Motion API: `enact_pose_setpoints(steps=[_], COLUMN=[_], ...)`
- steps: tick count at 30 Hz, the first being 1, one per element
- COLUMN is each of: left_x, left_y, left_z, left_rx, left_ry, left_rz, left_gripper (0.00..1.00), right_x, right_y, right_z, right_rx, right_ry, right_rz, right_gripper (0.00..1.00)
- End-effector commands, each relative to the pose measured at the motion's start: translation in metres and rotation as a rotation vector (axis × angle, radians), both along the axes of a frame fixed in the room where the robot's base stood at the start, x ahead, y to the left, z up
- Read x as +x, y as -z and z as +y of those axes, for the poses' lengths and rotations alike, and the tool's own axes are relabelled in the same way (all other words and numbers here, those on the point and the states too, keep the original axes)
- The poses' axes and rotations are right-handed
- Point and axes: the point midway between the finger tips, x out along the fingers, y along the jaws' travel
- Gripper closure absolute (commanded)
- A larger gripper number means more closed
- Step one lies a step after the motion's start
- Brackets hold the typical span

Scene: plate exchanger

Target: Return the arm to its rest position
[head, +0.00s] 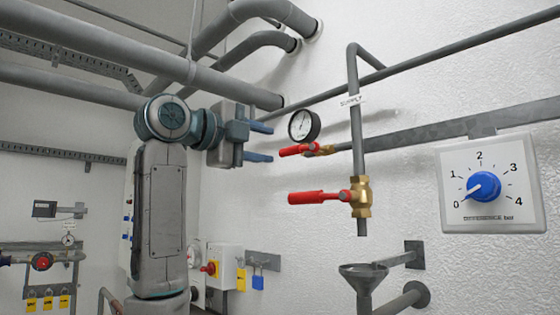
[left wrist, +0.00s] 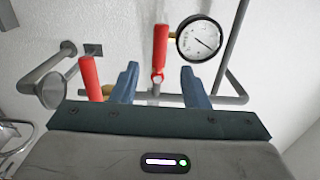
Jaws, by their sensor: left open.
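My left arm stands upright in the left-middle of the head view. Its left gripper (head: 268,142) points right toward the wall, with its two blue fingers apart and nothing between them. In the left wrist view the open fingers (left wrist: 160,72) also show empty. Beyond them is a valve with a red handle (left wrist: 160,45), apart from the fingers as far as I can tell. In the head view this upper red handle (head: 300,150) is just right of the fingertips, below the round gauge (head: 304,125). My right gripper is not in view.
A lower red-handled brass valve (head: 361,196) sits on the vertical supply pipe (head: 356,120) above a funnel (head: 363,275). A dial box (head: 490,215) with a blue knob is at right. Thick pipes (head: 110,50) run above my arm. A red-yellow switch box (head: 225,267) is below.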

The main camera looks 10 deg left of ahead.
Motion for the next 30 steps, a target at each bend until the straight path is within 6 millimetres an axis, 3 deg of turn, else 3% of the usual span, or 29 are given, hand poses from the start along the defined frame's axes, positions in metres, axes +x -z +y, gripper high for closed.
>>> enact_pose_setpoints(steps=[6,23,26,29,30], left_x=[-0.017,-0.018,-0.011,0.009,0.02], left_y=[0.001,0.0,0.01,0.042,0.061], left_z=[0.012,0.012,0.013,0.015,0.016], left_rx=[0.0,0.0,-0.01,-0.041,-0.061], left_ry=[0.0,0.001,-0.005,-0.023,-0.036], left_rz=[0.0,0.001,0.02,0.077,0.112], left_gripper=[0.59,0.59,0.59,0.59,0.59], right_x=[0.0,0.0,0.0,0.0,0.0], right_y=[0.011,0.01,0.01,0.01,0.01], right_z=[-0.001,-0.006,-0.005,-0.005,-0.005], right_rx=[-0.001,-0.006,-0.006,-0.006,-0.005], right_ry=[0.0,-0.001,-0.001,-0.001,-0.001], right_rz=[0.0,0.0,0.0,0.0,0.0], right_gripper=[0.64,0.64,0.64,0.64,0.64])
